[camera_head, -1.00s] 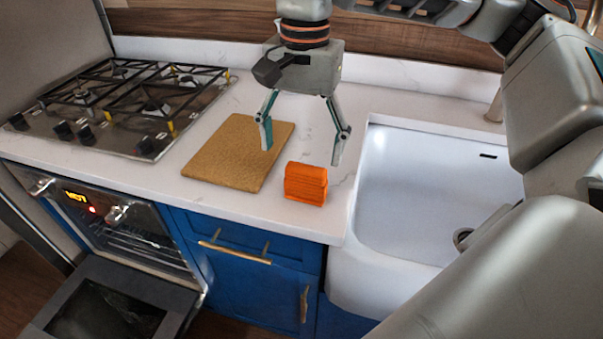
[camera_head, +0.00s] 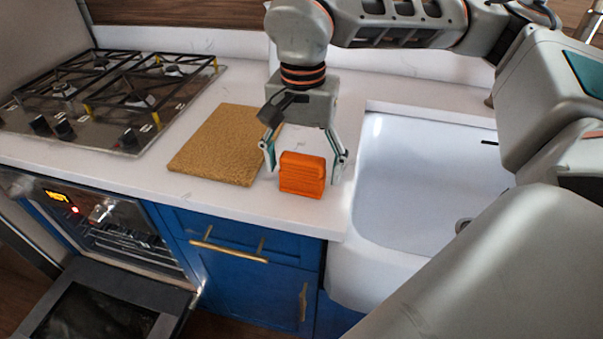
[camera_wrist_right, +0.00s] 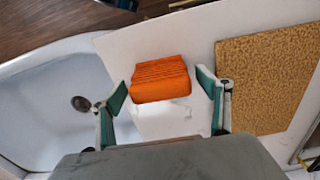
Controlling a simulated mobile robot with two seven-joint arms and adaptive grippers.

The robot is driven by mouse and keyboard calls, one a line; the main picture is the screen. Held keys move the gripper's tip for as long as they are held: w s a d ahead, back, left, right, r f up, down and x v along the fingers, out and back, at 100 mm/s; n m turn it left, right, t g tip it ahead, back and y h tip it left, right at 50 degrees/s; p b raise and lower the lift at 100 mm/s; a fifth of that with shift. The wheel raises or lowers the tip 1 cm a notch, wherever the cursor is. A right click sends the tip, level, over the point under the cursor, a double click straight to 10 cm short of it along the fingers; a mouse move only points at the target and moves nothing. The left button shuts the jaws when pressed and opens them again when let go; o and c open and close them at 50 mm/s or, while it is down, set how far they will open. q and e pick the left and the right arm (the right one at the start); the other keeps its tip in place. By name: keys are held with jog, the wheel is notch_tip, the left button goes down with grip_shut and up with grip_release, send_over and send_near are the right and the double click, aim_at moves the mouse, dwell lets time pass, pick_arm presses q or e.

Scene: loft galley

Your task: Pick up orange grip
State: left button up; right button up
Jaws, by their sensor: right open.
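The orange grip (camera_head: 302,175) is a small ribbed orange block standing on the white counter, between the cutting board and the sink, near the front edge. My right gripper (camera_head: 305,165) is open, with one finger on each side of the block and its palm above and behind it. In the right wrist view the orange grip (camera_wrist_right: 160,79) lies ahead of and between the open fingertips (camera_wrist_right: 162,82), with a gap visible on both sides. It looks untouched. My left gripper is not in view.
A tan cutting board (camera_head: 215,145) lies left of the block. A white sink (camera_head: 420,190) is close on the right. A gas hob (camera_head: 110,95) is at the left. Below it the oven door (camera_head: 100,305) hangs open.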

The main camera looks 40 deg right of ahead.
aim_at(303, 157)
jog(key=c, duration=1.2)
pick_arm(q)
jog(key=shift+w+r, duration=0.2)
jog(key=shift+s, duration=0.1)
pick_arm(e)
jog(key=shift+r, duration=0.4)
pick_arm(q)
jog(key=p, duration=0.1)
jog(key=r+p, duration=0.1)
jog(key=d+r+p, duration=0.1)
jog(key=p, duration=0.1)
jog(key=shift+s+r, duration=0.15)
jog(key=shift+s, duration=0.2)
pick_arm(e)
notch_tip(303, 157, up, 19)
jog(key=shift+r, duration=0.15)
